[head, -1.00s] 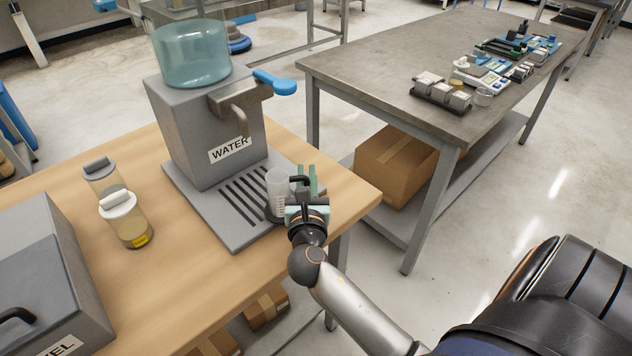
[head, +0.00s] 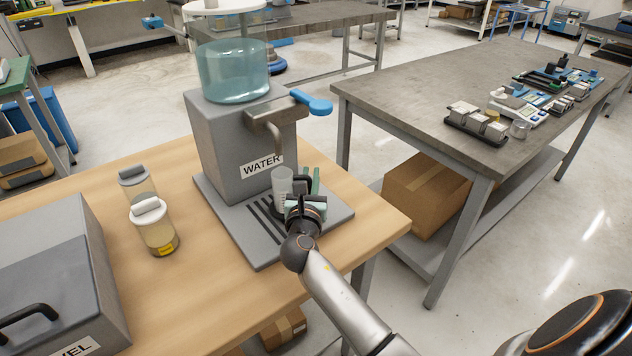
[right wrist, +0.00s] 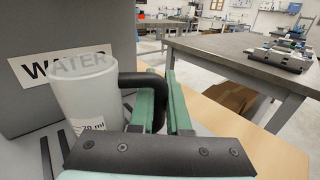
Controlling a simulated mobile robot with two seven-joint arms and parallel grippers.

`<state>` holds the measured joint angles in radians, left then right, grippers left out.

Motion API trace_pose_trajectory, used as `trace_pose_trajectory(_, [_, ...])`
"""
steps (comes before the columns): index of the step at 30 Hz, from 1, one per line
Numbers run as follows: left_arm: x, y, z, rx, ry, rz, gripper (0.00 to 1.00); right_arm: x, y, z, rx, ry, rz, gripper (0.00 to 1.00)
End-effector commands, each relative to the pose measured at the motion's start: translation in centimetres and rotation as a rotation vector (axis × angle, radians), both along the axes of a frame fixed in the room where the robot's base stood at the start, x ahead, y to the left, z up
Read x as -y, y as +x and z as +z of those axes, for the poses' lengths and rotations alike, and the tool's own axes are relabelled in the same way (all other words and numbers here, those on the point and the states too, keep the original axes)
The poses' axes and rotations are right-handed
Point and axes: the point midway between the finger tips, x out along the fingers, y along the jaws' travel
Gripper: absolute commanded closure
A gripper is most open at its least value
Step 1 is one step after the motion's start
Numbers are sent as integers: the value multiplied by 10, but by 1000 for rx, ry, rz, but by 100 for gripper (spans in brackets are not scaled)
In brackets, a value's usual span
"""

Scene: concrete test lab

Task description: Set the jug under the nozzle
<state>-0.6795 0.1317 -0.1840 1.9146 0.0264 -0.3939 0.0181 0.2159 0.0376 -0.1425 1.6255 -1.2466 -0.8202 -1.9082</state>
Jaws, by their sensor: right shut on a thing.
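The translucent jug (head: 282,184) with a dark handle is above or on the slotted drip tray (head: 262,253) of the grey water dispenser (head: 222,150). It is upright and its top is close below the bent nozzle (head: 274,138); I cannot tell whether its base touches the tray. My right gripper (head: 309,184) is shut on the jug's handle from the right. In the right wrist view the jug (right wrist: 86,92) stands left of the green fingers (right wrist: 168,102), in front of the WATER label. My left gripper is not in view.
A blue lever (head: 318,106) sticks out right of the dispenser top. Two lidded jars (head: 158,232) stand on the wooden table (head: 185,310) to the left, near a grey box (head: 60,275). A metal workbench (head: 420,110) with small gear stands at the right.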

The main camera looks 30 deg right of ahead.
Motion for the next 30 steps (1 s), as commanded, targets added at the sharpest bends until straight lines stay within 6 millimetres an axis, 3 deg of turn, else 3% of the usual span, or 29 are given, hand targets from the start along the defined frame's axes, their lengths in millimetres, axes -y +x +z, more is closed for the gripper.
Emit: trace_pose_trajectory(30, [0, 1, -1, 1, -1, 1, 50, -1, 2, -8, 1, 0, 0, 100])
